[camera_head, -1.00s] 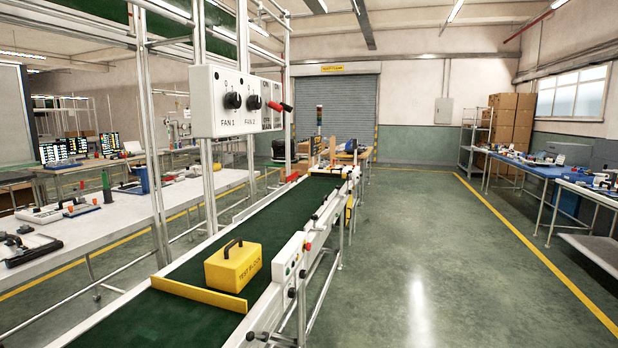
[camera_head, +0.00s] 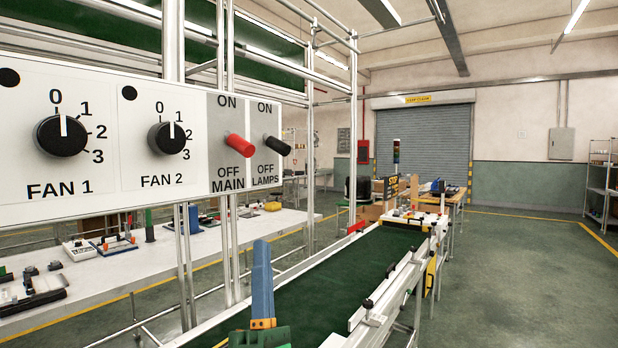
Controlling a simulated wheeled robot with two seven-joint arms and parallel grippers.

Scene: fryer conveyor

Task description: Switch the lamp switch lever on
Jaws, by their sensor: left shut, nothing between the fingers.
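The lamp switch lever (camera_head: 277,145) is black and sits at the right end of the white control panel (camera_head: 110,190), between the labels ON and OFF above LAMPS. It sticks out to the right and slightly down, with its tip close to the OFF label. The red MAIN lever (camera_head: 238,146) is just left of it and tilts the same way. My left gripper (camera_head: 262,250) shows at the bottom centre, blue with orange and green parts, pointing up. It is shut and empty, below the lamp lever and apart from it. My right gripper is out of view.
Two black fan knobs, FAN 1 (camera_head: 61,136) and FAN 2 (camera_head: 167,138), are on the panel's left. Metal frame posts (camera_head: 222,250) stand behind it. The green conveyor belt (camera_head: 345,270) runs below and beyond. Open floor lies at the right.

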